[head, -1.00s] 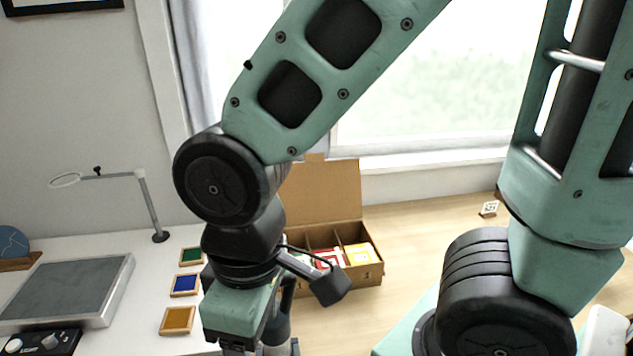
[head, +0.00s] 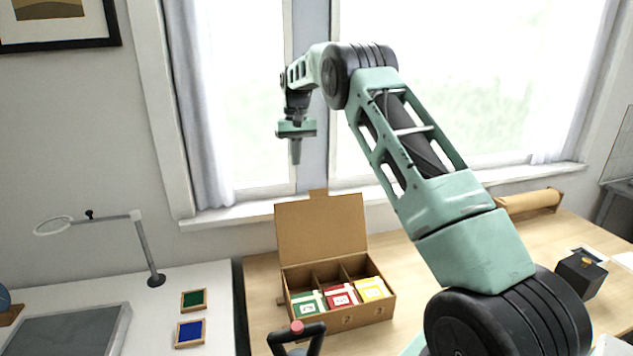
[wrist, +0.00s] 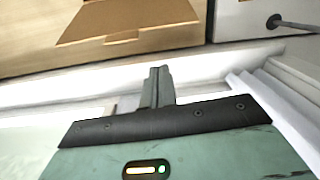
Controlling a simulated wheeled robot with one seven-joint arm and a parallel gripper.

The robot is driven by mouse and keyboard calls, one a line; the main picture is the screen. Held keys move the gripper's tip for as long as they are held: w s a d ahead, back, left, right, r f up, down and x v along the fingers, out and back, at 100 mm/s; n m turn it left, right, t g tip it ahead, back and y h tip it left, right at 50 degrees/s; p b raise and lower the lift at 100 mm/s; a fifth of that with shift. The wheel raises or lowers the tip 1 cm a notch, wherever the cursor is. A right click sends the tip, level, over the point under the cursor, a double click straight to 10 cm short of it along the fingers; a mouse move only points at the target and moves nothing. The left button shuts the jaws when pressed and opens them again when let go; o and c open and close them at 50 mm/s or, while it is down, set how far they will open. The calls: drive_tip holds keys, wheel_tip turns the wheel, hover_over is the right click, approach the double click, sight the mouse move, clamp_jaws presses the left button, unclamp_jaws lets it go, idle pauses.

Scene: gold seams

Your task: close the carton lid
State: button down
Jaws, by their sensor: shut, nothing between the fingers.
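The brown cardboard carton (head: 340,318) stands on the wooden table with its lid (head: 321,230) raised upright at the back, so it is open. Inside are compartments with a green, a red and a yellow packet in front. My gripper (head: 296,158) is high above and behind the lid, in front of the window, pointing down, clear of the carton. In the wrist view my gripper (wrist: 158,74) shows its fingers together and empty, with the lid (wrist: 130,25) and its tab beyond them at the top.
The window sill (head: 215,221) runs behind the table. A black box (head: 580,276) and a paper roll (head: 530,203) are on the right.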

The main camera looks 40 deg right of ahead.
drive_tip(key=d+m, duration=0.1)
drive_tip(key=d, duration=0.6)
drive_tip(key=s+a+f+p, duration=0.2)
drive_tip(key=s+f+p, duration=0.2)
drive_tip(key=f, duration=0.5)
drive_tip(key=shift+a+h+p, duration=0.15)
drive_tip(key=shift+h+p, duration=0.15)
drive_tip(key=shift+p, duration=0.45)
drive_tip(key=shift+s, duration=0.1)
